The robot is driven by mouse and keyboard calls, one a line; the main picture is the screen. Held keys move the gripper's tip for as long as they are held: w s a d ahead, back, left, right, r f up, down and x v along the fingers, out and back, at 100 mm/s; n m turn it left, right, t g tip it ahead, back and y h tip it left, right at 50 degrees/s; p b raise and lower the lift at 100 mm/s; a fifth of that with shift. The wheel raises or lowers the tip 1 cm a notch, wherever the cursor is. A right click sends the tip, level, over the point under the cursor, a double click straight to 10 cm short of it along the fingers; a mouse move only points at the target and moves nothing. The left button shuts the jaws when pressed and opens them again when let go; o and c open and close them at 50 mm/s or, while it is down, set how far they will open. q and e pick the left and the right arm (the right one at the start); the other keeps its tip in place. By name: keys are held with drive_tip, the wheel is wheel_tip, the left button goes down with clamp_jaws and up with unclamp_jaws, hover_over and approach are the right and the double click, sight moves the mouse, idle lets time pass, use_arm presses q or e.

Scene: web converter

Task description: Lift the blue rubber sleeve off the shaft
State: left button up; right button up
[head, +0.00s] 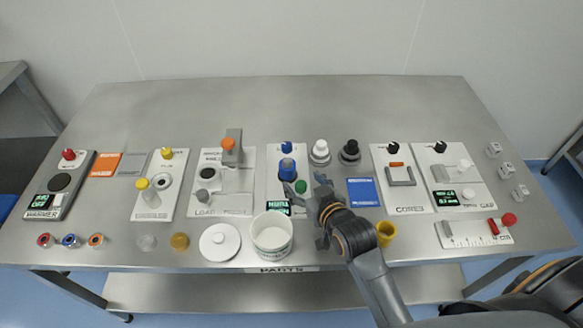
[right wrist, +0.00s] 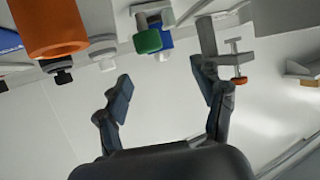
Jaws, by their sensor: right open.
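The blue sleeve (head: 287,169) stands upright on a white panel (head: 274,152) near the table's middle. The shaft inside it is hidden or too small to make out. My right gripper (head: 305,187) reaches in from the lower right, with open, empty fingers just in front and to the right of the sleeve. A green knob lies close to the fingers. In the right wrist view, the right gripper (right wrist: 162,85) shows two spread fingers with nothing between them. Blue parts show there beyond the green knob (right wrist: 148,41), but I cannot tell whether one is the sleeve. My left gripper is not seen.
A blue knob (head: 286,147) is behind the sleeve. White (head: 320,151) and black (head: 350,151) knobs and a blue card (head: 363,191) are to the right. A white cup (head: 271,234) and round lid (head: 220,241) stand in front. Free steel surface lies along the back.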

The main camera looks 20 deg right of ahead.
sight(290, 169)
drive_tip(key=x, duration=0.9)
drive_tip(key=shift+w+f, duration=0.15)
drive_tip(key=shift+w, duration=0.05)
drive_tip(key=shift+w+a+f, duration=0.1)
drive_tip(key=shift+w+f, duration=0.15)
drive_tip(key=shift+w, duration=0.4)
drive_tip(key=shift+c, duration=0.2)
clamp_jaws()
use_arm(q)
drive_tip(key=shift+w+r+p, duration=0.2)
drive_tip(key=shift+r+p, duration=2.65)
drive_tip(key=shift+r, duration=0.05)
use_arm(e)
drive_tip(key=shift+r, duration=2.45)
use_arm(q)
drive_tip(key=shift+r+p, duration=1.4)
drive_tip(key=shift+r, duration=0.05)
use_arm(e)
drive_tip(key=shift+r, duration=1.45)
